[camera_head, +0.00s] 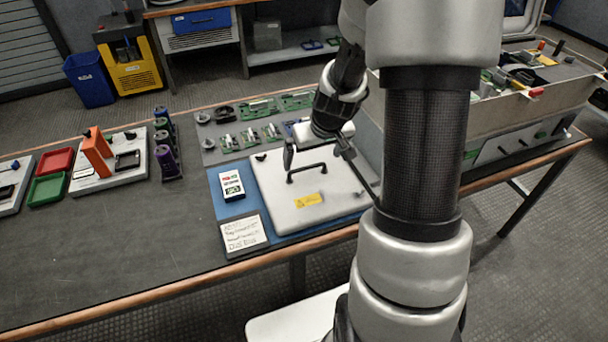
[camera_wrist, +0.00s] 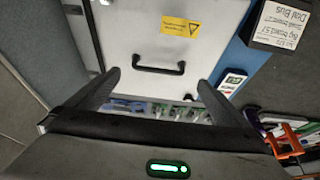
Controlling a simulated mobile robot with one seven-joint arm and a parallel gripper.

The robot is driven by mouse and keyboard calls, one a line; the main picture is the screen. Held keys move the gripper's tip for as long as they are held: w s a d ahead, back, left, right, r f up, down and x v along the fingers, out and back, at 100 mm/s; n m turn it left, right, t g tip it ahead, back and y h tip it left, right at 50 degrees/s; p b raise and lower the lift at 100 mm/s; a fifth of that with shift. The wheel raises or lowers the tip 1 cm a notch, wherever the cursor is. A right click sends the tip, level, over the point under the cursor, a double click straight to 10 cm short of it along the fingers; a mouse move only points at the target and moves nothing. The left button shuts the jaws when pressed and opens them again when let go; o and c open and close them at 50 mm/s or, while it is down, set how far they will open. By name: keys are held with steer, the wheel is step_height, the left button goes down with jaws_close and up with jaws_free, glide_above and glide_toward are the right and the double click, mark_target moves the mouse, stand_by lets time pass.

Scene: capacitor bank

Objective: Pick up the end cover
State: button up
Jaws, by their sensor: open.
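The end cover (camera_head: 280,208) is a flat white panel with rounded corners, lying on a blue mat (camera_head: 226,206) on the workbench. It has a black bar handle (camera_head: 306,169) and a yellow warning label (camera_head: 310,200). My gripper (camera_head: 330,184) is open and empty over the cover. In the wrist view the cover (camera_wrist: 125,30) fills the upper middle. Its handle (camera_wrist: 158,70) appears between the two spread fingertips of my gripper (camera_wrist: 159,78). I cannot tell the exact height of the fingers above the handle.
A white meter-like device (camera_head: 232,183) and a labelled sign block (camera_head: 243,236) stand close left of the cover. Green circuit boards (camera_head: 259,107) lie behind it. A large open-topped cabinet (camera_head: 500,130) stands to the right. The bench at front left is clear.

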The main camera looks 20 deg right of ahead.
mark_target(308, 168)
steer(key=x, duration=0.3)
steer(key=b+x, duration=0.1)
steer(key=x, duration=0.5)
steer(key=shift+w+d+f, duration=0.1)
steer(key=shift+w, duration=0.35)
steer(key=c, duration=1.1)
